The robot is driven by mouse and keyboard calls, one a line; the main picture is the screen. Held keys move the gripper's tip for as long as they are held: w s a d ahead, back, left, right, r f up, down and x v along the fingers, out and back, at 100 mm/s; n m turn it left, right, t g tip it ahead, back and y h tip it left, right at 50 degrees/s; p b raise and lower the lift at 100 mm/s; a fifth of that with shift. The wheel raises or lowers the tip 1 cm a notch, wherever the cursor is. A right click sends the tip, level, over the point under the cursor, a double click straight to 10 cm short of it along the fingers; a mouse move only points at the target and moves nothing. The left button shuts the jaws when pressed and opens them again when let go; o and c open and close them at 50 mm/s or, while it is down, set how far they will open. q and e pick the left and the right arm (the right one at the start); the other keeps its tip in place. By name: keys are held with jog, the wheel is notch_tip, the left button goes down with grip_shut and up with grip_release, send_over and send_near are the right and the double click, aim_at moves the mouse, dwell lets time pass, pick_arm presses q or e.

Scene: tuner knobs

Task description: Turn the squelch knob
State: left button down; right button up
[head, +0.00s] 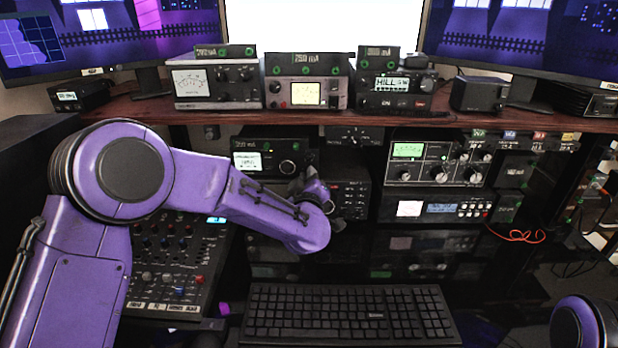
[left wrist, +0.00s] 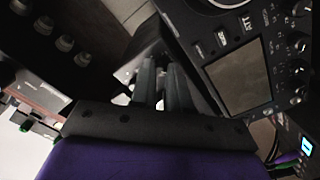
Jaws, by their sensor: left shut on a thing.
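My left arm reaches in from the left, and its gripper (head: 312,188) is at the front of a black radio (head: 352,186) in the middle of the rack. In the left wrist view the two fingers (left wrist: 163,84) are close together and shut on a knob. The gripper and arm mostly hide this knob, and I cannot read its label. A radio panel with a dark screen (left wrist: 238,76), small knobs and buttons lies beside the fingers there. I cannot tell which knob is marked squelch. My right gripper is out of view.
A keyboard (head: 350,314) lies on the desk below the arm, with a mixer panel (head: 168,262) to its left. More radios (head: 432,163) fill the rack at right. Several devices stand on the wooden shelf (head: 215,116). An orange cable (head: 518,235) hangs at right.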

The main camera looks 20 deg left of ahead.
pick_arm(q)
jog(key=m+p, duration=0.3)
jog(key=m, duration=0.2)
jog(key=c, duration=1.1)
grip_release()
jog(key=b+v, duration=0.1)
jog(key=v, duration=0.9)
jog(key=shift+s, duration=0.25)
jog(key=shift+d, duration=0.1)
